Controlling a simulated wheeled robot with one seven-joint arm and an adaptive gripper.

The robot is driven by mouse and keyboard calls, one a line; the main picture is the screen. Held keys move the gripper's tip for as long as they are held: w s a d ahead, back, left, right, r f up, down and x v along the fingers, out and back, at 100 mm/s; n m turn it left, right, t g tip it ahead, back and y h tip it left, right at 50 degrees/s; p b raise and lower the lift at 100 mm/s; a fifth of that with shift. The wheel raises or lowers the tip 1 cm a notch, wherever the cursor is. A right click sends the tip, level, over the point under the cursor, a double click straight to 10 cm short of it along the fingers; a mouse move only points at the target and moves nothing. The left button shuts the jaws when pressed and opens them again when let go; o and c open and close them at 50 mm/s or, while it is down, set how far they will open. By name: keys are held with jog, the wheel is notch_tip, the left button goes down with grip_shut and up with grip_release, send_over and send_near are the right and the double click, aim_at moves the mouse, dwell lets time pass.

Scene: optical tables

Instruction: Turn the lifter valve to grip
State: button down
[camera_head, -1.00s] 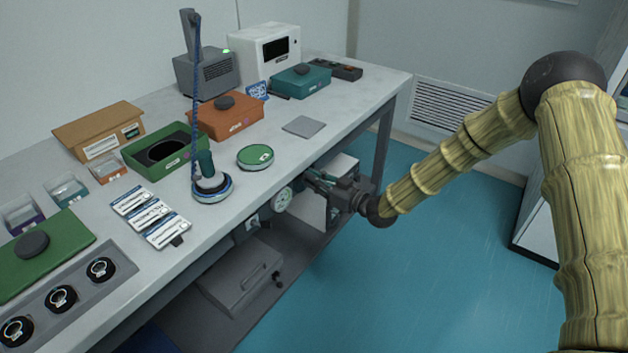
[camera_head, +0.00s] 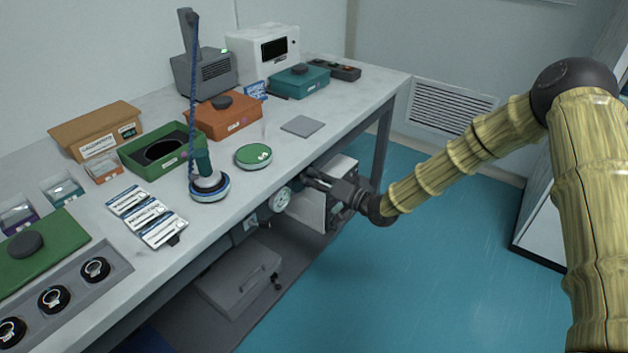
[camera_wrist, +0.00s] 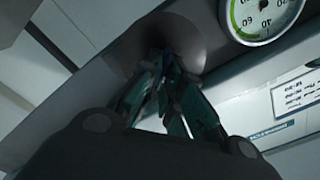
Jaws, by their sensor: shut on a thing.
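My gripper (camera_head: 314,180) is at the table's front edge, just right of the round pressure gauge (camera_head: 281,199). In the wrist view my gripper's fingers (camera_wrist: 166,82) converge in front of a dark round fitting (camera_wrist: 190,38), which I take to be the lifter valve's mount. They are shut on the valve's handle, which is mostly hidden between them, so I cannot read its setting. The gauge (camera_wrist: 262,14) shows at the upper right there. The lifter's suction head (camera_head: 208,185) stands on the table under its blue hose (camera_head: 193,90).
A green disc (camera_head: 253,155) lies near the edge above the gauge. A white label plate (camera_wrist: 292,97) is beside the fingers. A grey case (camera_head: 238,280) sits on the shelf below. Green, orange and teal boxes stand on the table.

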jog(key=m, duration=0.4)
jog(key=shift+w+d+f+m, duration=0.1)
jog(key=shift+d+f+m, duration=0.05)
jog(key=shift+f+m, duration=0.15)
jog(key=shift+m+b, duration=0.3)
jog(key=shift+m, duration=1.3)
jog(key=shift+f, duration=0.1)
jog(key=c, duration=1.6)
grip_release()
jog(key=v, duration=1.2)
